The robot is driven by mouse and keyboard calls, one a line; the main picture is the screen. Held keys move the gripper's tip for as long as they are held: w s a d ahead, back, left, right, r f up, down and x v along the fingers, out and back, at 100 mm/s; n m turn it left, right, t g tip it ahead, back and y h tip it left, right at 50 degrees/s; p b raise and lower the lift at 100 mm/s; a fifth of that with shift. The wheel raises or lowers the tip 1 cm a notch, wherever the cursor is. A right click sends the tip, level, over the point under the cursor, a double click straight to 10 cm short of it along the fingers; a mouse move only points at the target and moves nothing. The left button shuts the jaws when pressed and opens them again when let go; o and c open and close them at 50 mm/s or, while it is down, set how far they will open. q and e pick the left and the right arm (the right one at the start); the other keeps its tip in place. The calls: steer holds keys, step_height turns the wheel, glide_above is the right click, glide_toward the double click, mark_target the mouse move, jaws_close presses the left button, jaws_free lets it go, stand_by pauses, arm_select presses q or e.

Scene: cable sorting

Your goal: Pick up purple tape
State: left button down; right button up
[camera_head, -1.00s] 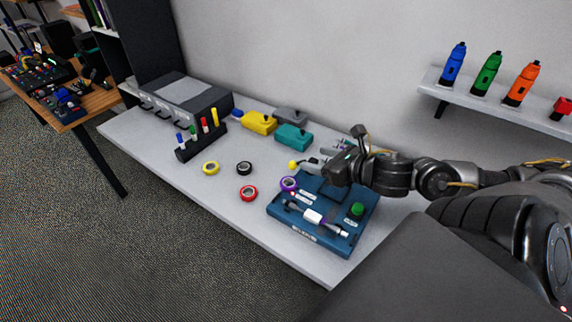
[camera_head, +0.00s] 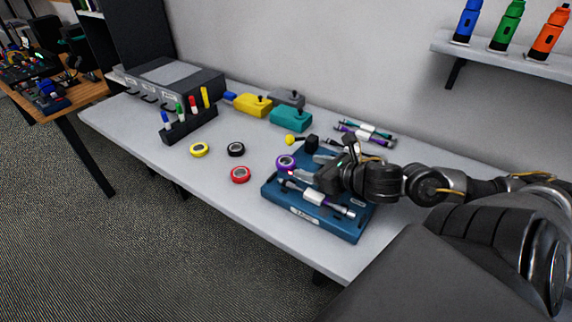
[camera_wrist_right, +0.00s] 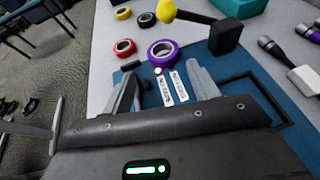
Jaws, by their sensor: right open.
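My left gripper is not in view.
A red tape (camera_head: 240,174), black tape (camera_head: 236,149) and yellow tape (camera_head: 199,149) lie left of the purple one. Cables (camera_head: 364,132) lie farther back. The table's front left is clear.

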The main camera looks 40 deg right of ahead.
glide_toward(282, 160)
steer(key=shift+w+a+f, duration=0.1)
steer(key=shift+w+a, duration=0.05)
steer(key=shift+w, duration=0.3)
steer(key=shift+w+a+f, duration=0.1)
steer(key=shift+w+a, duration=0.05)
steer(key=shift+w, duration=0.3)
steer(key=shift+w+f+p, duration=0.1)
steer(key=shift+w+p, duration=0.2)
steer(key=shift+w, duration=0.25)
steer(key=p+x, duration=0.1)
steer(key=x, duration=0.2)
steer(key=shift+w+d+f, duration=0.1)
steer(key=shift+w+f, duration=0.25)
steer(key=shift+w, duration=0.15)
steer(key=shift+c, duration=0.9)
steer(key=c, duration=0.6)
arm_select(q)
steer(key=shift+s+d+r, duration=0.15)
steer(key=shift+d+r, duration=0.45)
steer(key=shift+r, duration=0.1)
arm_select(e)
steer(key=shift+o, duration=0.2)
